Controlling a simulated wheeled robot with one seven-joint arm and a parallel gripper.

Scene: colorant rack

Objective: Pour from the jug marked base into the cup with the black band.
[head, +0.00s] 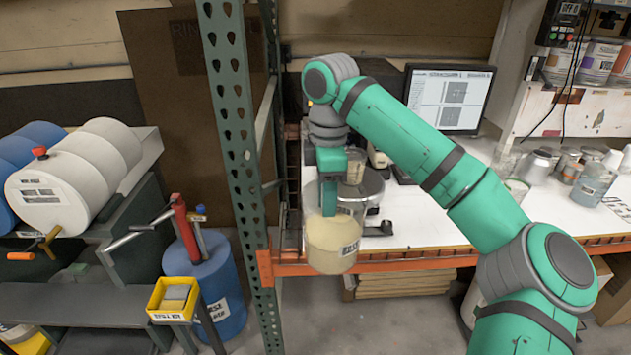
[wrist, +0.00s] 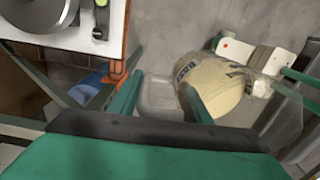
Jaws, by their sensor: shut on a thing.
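The jug (head: 331,240) is clear, holds cream-coloured liquid and bears a label that seems to read BASE. It hangs at the front edge of the white bench in the head view, looking about upright. My gripper (head: 329,196) is shut on the jug from above, one green finger showing against its wall. In the wrist view the jug (wrist: 218,85) lies by the fingers of my gripper (wrist: 165,105), its label partly turned away. A small cup-like vessel (head: 356,167) shows behind my gripper near the round scale; I cannot make out a black band on it.
The round scale (head: 372,187) stands on the bench (head: 440,215), with a monitor (head: 447,98) behind. Bottles and tins (head: 560,165) stand at the right. A green rack post (head: 236,130) rises just left of the jug. Drums (head: 75,180) and a yellow bin (head: 172,299) are further left.

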